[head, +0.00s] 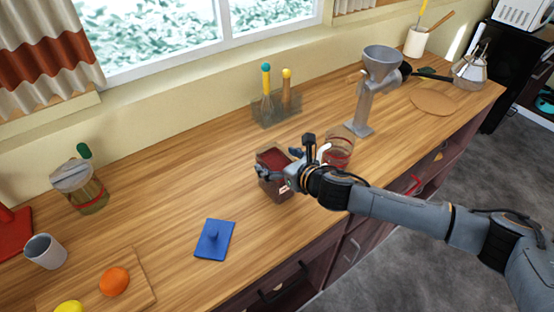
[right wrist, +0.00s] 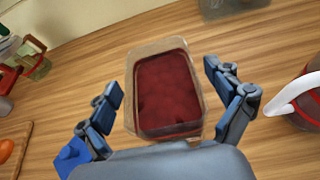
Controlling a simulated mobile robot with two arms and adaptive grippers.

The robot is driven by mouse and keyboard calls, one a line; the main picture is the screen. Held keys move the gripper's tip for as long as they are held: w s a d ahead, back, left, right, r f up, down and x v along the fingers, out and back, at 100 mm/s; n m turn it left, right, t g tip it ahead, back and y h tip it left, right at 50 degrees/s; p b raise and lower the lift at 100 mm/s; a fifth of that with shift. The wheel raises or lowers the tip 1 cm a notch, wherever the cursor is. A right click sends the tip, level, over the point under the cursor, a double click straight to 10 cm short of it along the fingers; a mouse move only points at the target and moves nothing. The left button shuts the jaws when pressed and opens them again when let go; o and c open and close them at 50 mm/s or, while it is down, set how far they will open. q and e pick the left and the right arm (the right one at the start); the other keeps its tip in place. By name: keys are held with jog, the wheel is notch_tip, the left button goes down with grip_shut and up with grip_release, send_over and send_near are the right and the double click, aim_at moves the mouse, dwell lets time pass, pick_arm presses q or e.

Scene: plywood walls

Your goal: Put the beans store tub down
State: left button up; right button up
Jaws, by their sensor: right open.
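The beans store tub (head: 274,160) is a clear, lidless tub filled with dark red contents. It appears to stand upright on the wooden counter, near the front edge. In the right wrist view the tub (right wrist: 166,88) lies between the fingers. My right gripper (head: 279,166) is at the tub, its arm coming in from the right. In the wrist view the right gripper (right wrist: 162,79) is open, with a visible gap between each finger and the tub walls. The tub's base is partly hidden by the gripper in the head view. My left gripper is not in view.
A clear jug (head: 340,148) with a white handle stands close right of the tub. A utensil holder (head: 276,110) and grinder (head: 361,115) stand behind.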

jog(key=shift+r, duration=0.2)
jog(key=b+v, duration=0.1)
jog(key=v, duration=1.1)
jog(key=shift+b, duration=0.3)
jog(key=shift+f, duration=0.15)
